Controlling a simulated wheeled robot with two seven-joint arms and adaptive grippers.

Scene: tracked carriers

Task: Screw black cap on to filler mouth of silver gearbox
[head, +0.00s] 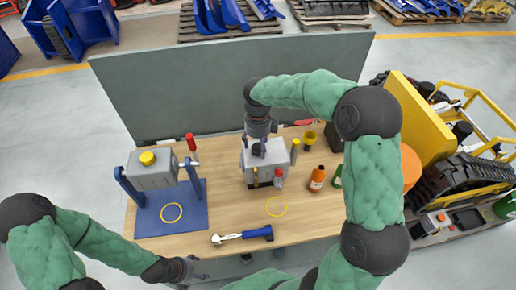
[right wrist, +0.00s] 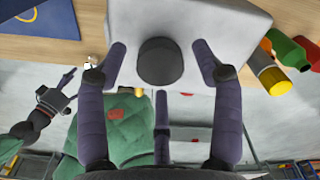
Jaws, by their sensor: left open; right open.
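The silver gearbox (head: 279,158) stands in the middle of the wooden table. The black cap (head: 257,149) is on its top face; the right wrist view shows the cap (right wrist: 160,62) from above. Any filler mouth under the cap is hidden. My right gripper (head: 258,139) is above the gearbox, pointing down. Its fingers (right wrist: 159,50) are open on both sides of the cap, with a gap on each side. My left gripper (head: 194,272) is open and empty, low near the table's front edge, away from the gearbox.
A grey box with a yellow cap (head: 147,158) sits on a blue stand (head: 196,215) at left. A torque wrench (head: 242,235) lies in front. An orange bottle (head: 317,178) and a yellow-capped bottle (head: 309,138) stand right of the gearbox. A grey panel (head: 220,85) rises behind.

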